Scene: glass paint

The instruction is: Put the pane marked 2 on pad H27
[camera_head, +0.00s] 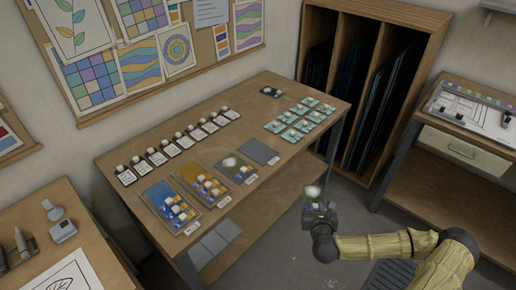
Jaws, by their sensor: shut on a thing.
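My gripper (318,212) is in front of the table's right front edge, off the tabletop. Several small teal pads (300,124) with pale marks lie in rows at the table's right end. Their labels are too small to read, so I cannot tell which is H27. The gripper is apart from the pads, nearer to the camera.
The wooden table (250,98) also holds a blue tray (155,194), a yellow tray (190,170), a third tray (246,176) and a grey panel (260,151). A row of white-topped pieces runs along the back. A wooden rack (414,62) stands behind the right end.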

